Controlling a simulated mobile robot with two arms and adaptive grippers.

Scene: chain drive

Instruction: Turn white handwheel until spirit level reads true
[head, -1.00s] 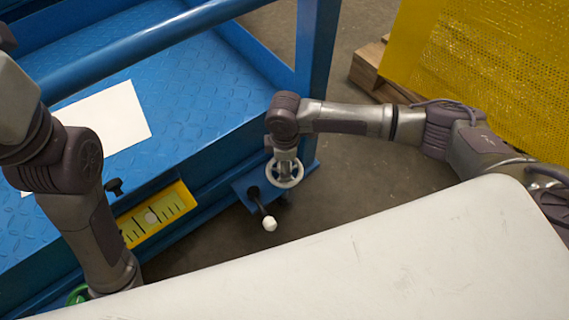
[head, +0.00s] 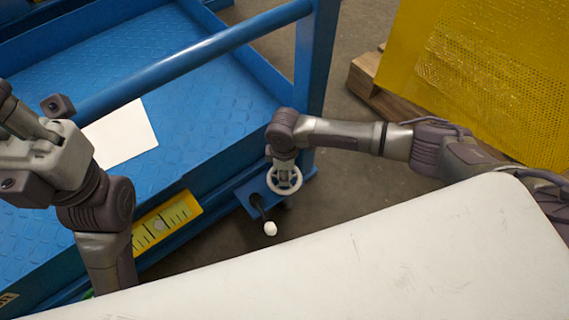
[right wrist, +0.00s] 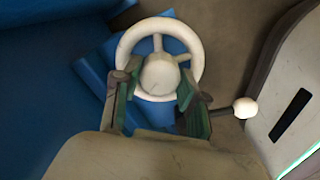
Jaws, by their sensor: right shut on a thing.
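The white handwheel (head: 284,181) sits on a blue bracket at the cart's corner. My right gripper (head: 285,172) is at it from above. The spirit level (head: 166,226) is a yellow-framed, yellow-green vial with dark marks on the cart's side.
A black lever with a white ball knob (head: 270,229) juts out below the handwheel. A white sheet (head: 122,134) lies on the blue cart deck (head: 190,95). A yellow perforated panel (head: 490,70) and wooden pallet are at upper right.

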